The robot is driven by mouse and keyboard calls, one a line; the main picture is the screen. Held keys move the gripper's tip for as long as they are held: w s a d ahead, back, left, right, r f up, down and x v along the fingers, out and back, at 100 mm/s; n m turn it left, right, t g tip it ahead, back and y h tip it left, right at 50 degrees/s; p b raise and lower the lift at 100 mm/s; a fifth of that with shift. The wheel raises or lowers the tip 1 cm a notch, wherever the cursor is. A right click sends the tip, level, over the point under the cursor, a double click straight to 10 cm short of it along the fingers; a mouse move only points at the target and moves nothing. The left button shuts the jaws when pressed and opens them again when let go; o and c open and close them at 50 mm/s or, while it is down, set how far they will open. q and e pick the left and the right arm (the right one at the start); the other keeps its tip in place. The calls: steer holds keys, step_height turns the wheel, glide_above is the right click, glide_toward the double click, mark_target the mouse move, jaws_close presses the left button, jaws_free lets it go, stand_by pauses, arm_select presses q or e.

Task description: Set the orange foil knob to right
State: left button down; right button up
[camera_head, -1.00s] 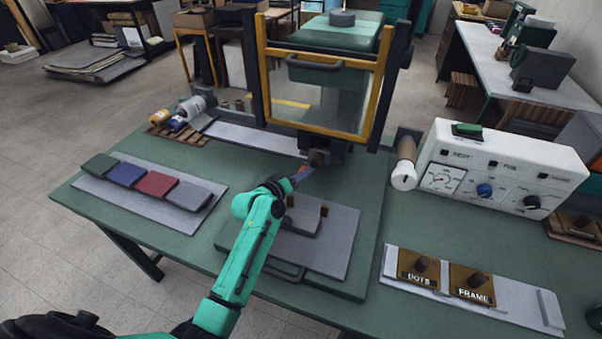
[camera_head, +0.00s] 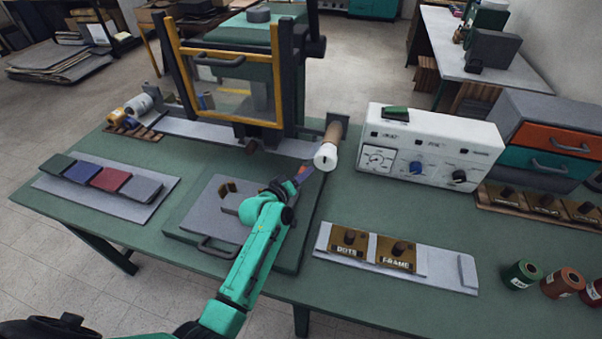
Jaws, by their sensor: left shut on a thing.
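A copper-brown foil roll (camera_head: 333,132) sticks out beside the press at the right of its base. A white round knob (camera_head: 325,157) with a dark mark caps its near end. My left gripper (camera_head: 305,171) is at the lower left edge of this knob and is shut on it; the fingertips are small and partly hidden, so the exact grip is hard to see. My green left arm comes up from the bottom of the picture. My right gripper is not in view.
The press frame (camera_head: 230,84) stands behind, with a grey plate (camera_head: 214,222) in front. A white control box (camera_head: 430,145) with a blue and a black knob stands right. A grey tray (camera_head: 322,240) holds brass stamps. Bare green table (camera_head: 400,215) lies between box and tray.

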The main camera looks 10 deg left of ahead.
arm_select(q)
steer(key=c, duration=0.6)
jaws_free()
steer(key=shift+d, duration=0.15)
steer(key=shift+o, duration=0.2)
steer(key=shift+d, duration=0.1)
steer(key=shift+s+a, duration=0.25)
steer(key=shift+s, duration=0.15)
steer(key=b+v, duration=0.1)
steer(key=v, duration=1.2)
steer(key=shift+s+r+b, duration=0.15)
steer(key=shift+s+b, duration=0.15)
steer(key=shift+s, duration=0.05)
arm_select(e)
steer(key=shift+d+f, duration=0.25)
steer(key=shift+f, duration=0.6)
